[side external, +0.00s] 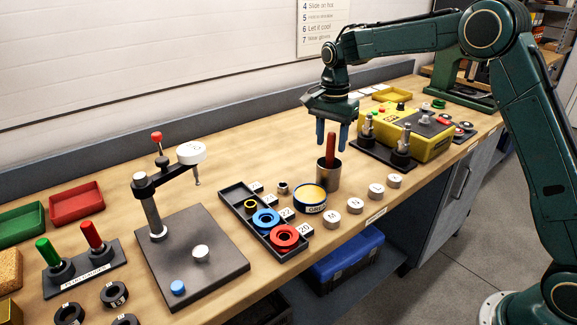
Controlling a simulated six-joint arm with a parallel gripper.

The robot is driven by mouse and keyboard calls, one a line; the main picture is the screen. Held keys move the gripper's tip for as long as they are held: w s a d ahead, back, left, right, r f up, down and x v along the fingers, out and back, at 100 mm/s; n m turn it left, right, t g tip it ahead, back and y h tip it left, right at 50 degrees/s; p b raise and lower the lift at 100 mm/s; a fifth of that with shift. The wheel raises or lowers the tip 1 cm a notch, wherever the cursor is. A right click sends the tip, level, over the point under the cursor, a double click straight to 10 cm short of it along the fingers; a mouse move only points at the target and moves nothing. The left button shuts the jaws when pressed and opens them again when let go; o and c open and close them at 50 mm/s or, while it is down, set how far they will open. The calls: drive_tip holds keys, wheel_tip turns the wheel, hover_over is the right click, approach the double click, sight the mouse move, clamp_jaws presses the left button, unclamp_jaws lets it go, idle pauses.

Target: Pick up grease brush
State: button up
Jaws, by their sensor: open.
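A reddish-brown handle (330,152), which looks like the grease brush, stands nearly upright in a metal cup (328,178). Its lower end is hidden inside the cup. My gripper (332,144) points down over the cup with its two blue fingers apart. In this view the top of the handle shows between the fingers; I cannot tell whether they are level with it in depth. No contact is visible. A round tin with a yellow top (310,197), its label partly readable as "GREA", stands just left of the cup.
A yellow box (425,135) and a black stand with metal pegs (385,152) are close right of the cup. Several white labelled discs (376,191) line the front edge. A black tray with rings (238,199) and a press fixture (215,268) are to the left.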

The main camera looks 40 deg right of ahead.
drive_tip(key=shift+f, duration=1.35)
clamp_jaws()
drive_tip(key=shift+r, duration=0.15)
wheel_tip(320, 180, up, 20)
idle(0.5)
idle(0.7)
